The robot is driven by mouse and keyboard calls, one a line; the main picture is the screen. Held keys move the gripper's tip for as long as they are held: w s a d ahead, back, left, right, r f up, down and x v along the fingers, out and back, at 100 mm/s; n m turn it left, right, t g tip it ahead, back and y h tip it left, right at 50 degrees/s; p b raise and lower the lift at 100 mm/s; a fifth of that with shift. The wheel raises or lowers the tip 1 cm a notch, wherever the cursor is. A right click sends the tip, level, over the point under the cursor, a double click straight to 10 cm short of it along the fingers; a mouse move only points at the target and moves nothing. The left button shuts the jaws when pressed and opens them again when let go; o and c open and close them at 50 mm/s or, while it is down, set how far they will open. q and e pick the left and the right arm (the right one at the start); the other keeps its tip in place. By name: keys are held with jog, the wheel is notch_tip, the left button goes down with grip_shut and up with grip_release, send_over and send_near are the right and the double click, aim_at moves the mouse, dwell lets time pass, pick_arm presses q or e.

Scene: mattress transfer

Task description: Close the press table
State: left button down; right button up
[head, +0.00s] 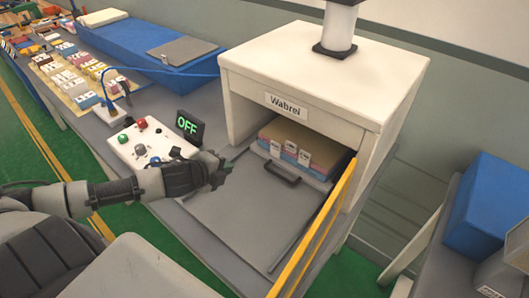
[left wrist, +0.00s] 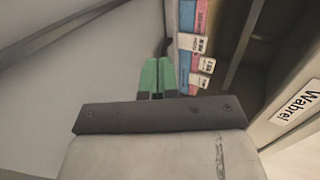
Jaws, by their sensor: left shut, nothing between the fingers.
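The press (head: 310,80) is a white housing labelled Wabrel with an open front. Its flat grey table (head: 245,215) sticks out of the opening towards me. A black handle (head: 283,177) sits on the table near the opening. Behind the handle a stack of tan, blue and pink layers with white tags (head: 300,148) lies inside the press; it also shows in the left wrist view (left wrist: 187,18). My left gripper (head: 222,172) is above the table's left edge, left of the handle. Its green fingertips (left wrist: 159,77) are shut and empty. My right gripper is out of view.
A control panel (head: 150,145) with coloured buttons and a display (head: 190,126) reading OFF stands left of the table. A yellow rail (head: 318,225) runs along the table's right side.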

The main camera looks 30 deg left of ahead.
aim_at(263, 146)
pick_arm(q)
jog(key=x, duration=0.9)
jog(key=shift+w+p, duration=0.25)
jog(key=shift+p, duration=0.15)
jog(key=shift+w+d+p, duration=0.2)
jog(key=shift+w+p, duration=0.1)
jog(key=shift+w, duration=0.9)
jog(key=shift+w+d+f, duration=0.1)
jog(key=shift+w+f, duration=0.05)
jog(key=shift+w, duration=0.6)
jog(key=w, duration=0.1)
jog(key=w+b, duration=0.1)
jog(key=w, duration=0.3)
jog(key=shift+d, duration=0.35)
jog(key=shift+s, duration=0.1)
